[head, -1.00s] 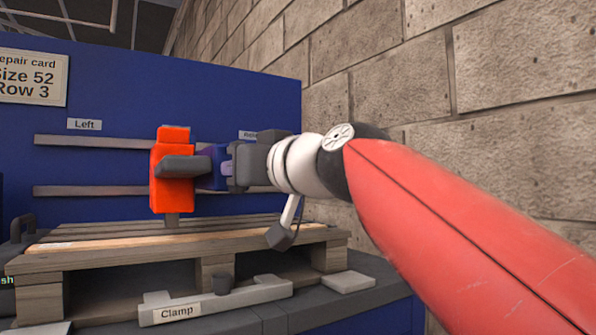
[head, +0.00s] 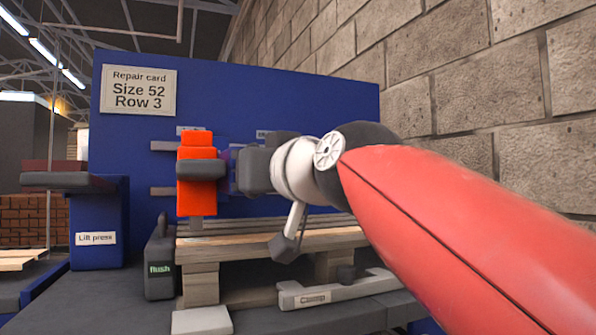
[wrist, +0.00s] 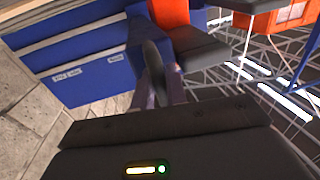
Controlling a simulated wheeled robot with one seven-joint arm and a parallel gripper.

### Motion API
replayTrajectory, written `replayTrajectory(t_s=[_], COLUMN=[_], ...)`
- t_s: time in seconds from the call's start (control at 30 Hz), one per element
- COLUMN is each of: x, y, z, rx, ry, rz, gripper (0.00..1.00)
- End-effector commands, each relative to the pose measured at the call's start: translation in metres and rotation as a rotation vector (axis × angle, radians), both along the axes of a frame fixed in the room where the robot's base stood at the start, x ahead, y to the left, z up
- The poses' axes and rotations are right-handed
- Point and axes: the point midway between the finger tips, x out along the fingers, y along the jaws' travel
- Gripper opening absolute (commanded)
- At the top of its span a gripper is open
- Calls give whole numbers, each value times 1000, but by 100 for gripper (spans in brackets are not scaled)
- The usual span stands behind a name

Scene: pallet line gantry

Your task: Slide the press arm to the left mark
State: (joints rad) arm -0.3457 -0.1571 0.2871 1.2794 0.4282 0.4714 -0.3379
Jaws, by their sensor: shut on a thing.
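The press arm (head: 190,195) is an upright orange block with a dark grey bar (head: 200,169) sticking out of its front. It sits on the grey rails (head: 162,190) of the blue panel (head: 330,105). In the head view it appears just in front of and below the left mark label (head: 190,129), partly hiding it. A second label (head: 263,134) is mostly hidden by my arm. My gripper (head: 229,168) reaches in from the right and is shut. In the wrist view my fingers (wrist: 159,90) close on a dark handle (wrist: 152,58) by the orange block (wrist: 168,12).
A wooden pallet (head: 275,243) lies below the press arm, with a clamp bar (head: 335,290) in front. A dark box marked flush (head: 159,262) and a "Lift press" unit (head: 97,215) stand to the left. A brick wall (head: 460,90) closes the right.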

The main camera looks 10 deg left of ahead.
Motion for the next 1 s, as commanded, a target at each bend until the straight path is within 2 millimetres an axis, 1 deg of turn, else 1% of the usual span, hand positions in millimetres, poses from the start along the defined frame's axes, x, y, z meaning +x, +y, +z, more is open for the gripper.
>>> replayTrajectory(t_s=[0.03, 0.27, 0.3, 0.67, 0.77, 1.0], x=[-2, -3, -3, -5, -13, -41], y=[3, 4, 4, 2, -5, -36], z=[0, 0, 0, 0, 0, 0], rx=[1, 1, 1, 1, 1, 2], ry=[2, 1, 1, 1, -2, -3], rz=[8, 11, 12, 10, 10, 9], gripper=[0, 0, 19, 19, 19, 19])
